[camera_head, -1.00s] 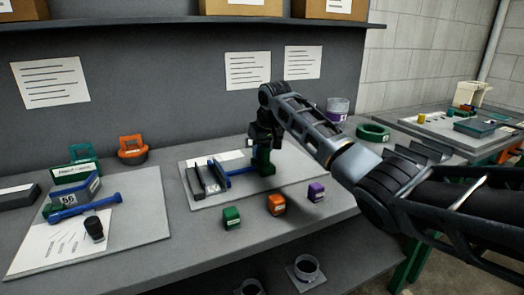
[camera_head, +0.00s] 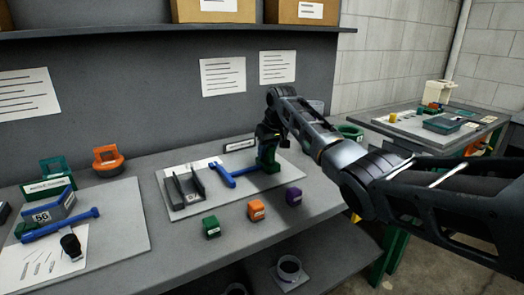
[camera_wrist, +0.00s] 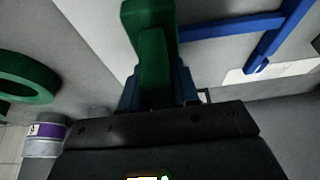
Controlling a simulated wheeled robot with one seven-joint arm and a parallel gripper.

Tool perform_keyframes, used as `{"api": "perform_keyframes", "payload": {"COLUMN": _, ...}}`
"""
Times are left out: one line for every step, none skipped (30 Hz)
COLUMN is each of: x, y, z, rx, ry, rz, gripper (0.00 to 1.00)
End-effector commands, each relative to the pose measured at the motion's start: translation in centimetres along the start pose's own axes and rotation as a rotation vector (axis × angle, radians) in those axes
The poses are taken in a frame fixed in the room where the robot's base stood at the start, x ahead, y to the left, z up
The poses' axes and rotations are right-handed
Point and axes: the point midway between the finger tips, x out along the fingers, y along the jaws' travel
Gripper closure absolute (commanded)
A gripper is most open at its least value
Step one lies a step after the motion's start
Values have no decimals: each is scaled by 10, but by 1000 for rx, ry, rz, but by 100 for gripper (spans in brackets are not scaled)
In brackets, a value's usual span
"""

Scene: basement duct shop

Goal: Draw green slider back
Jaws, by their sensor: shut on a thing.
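The green slider handle (camera_head: 267,159) stands upright on a light grey board, joined to a blue bar (camera_head: 240,171) with a crosspiece at its left end. It also shows in the wrist view as a green block (camera_wrist: 153,60), with the blue bar (camera_wrist: 225,26) running off to the right. My gripper (camera_head: 268,138) is above the handle and shut on it. In the wrist view the dark blue fingers of my gripper (camera_wrist: 158,90) sit on both sides of the green block. The dark channel rails (camera_head: 186,187) lie left of the crosspiece, with a gap between.
Green (camera_head: 211,227), orange (camera_head: 256,210) and purple (camera_head: 294,196) cubes stand along the front of the bench. A green ring (camera_head: 350,132) lies at the right, partly behind my arm. A left board (camera_head: 120,225) holds a blue tool (camera_head: 60,226) and a black knob (camera_head: 71,246).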

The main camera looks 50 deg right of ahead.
Motion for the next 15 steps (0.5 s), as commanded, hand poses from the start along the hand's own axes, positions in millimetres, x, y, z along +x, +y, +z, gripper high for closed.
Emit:
{"api": "perform_keyframes", "payload": {"x": -1, "y": 5, "z": 0, "rx": 4, "ry": 3, "rz": 6, "gripper": 100}}
{"api": "perform_keyframes", "payload": {"x": -1, "y": 6, "z": 0, "rx": 4, "ry": 4, "rz": 7, "gripper": 100}}
{"api": "perform_keyframes", "payload": {"x": -1, "y": 6, "z": 0, "rx": 5, "ry": 4, "rz": 7, "gripper": 100}}
{"api": "perform_keyframes", "payload": {"x": -1, "y": 6, "z": 0, "rx": 5, "ry": 4, "rz": 7, "gripper": 67}}
{"api": "perform_keyframes", "payload": {"x": -1, "y": 6, "z": 0, "rx": 5, "ry": 4, "rz": 7, "gripper": 64}}
{"api": "perform_keyframes", "payload": {"x": -1, "y": 6, "z": 0, "rx": 5, "ry": 4, "rz": 7, "gripper": 60}}
{"api": "perform_keyframes", "payload": {"x": -1, "y": 6, "z": 0, "rx": 5, "ry": 4, "rz": 7, "gripper": 57}}
{"api": "perform_keyframes", "payload": {"x": -1, "y": 6, "z": 0, "rx": 5, "ry": 3, "rz": 6, "gripper": 54}}
{"api": "perform_keyframes", "payload": {"x": -1, "y": 5, "z": 0, "rx": 4, "ry": 3, "rz": 6, "gripper": 51}}
{"api": "perform_keyframes", "payload": {"x": -1, "y": 5, "z": 0, "rx": 4, "ry": 3, "rz": 6, "gripper": 49}}
{"api": "perform_keyframes", "payload": {"x": -1, "y": 5, "z": 0, "rx": 4, "ry": 3, "rz": 5, "gripper": 49}}
{"api": "perform_keyframes", "payload": {"x": -1, "y": 4, "z": 0, "rx": 4, "ry": 3, "rz": 5, "gripper": 49}}
{"api": "perform_keyframes", "payload": {"x": -1, "y": 4, "z": 0, "rx": 4, "ry": 3, "rz": 5, "gripper": 49}}
{"api": "perform_keyframes", "payload": {"x": -1, "y": 4, "z": 0, "rx": 4, "ry": 3, "rz": 5, "gripper": 49}}
{"api": "perform_keyframes", "payload": {"x": -1, "y": 4, "z": 0, "rx": 3, "ry": 3, "rz": 4, "gripper": 49}}
